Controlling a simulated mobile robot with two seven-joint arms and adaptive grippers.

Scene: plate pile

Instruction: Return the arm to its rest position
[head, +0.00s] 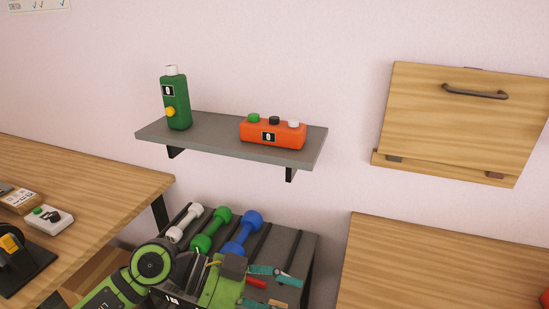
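My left arm comes in from the lower left, low in the head view. Its gripper (291,294) is at the bottom centre, with two teal fingers spread apart. It is over the front part of a dark rack and nothing shows held between the fingertips. A small red piece shows by the fingers; I cannot tell what it belongs to. My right gripper is not in view.
White (184,222), green (211,229) and blue (243,233) dumbbells lie on the dark rack (303,243) behind my arm. A grey shelf (213,138) holds a green bottle-shaped device (177,105) and an orange button box (272,133). Wooden tables (80,180) (430,262) flank the rack.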

